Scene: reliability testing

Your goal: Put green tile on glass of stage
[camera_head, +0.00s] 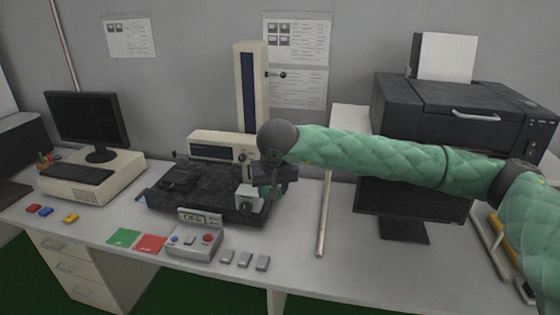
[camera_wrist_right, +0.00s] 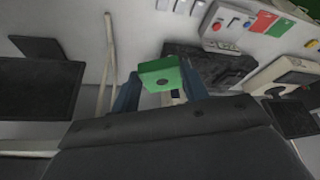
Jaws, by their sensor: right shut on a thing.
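My right gripper (camera_wrist_right: 160,72) is shut on a green tile (camera_wrist_right: 152,78), which has a dark round spot on its face. The tile sits between the two blue fingers. In the head view my right arm reaches in from the right, and the gripper (camera_head: 272,186) hangs at the right end of the measuring machine. The machine also shows in the right wrist view (camera_wrist_right: 205,68), beyond the tile. My left gripper is not in view.
The machine's pale column (camera_head: 250,85) rises behind the gripper. A control box (camera_head: 193,243) stands in front, with green (camera_head: 124,237) and red (camera_head: 151,244) squares to its left. Several small grey blocks (camera_head: 244,259) lie to its right. A monitor (camera_head: 405,205) stands below my arm.

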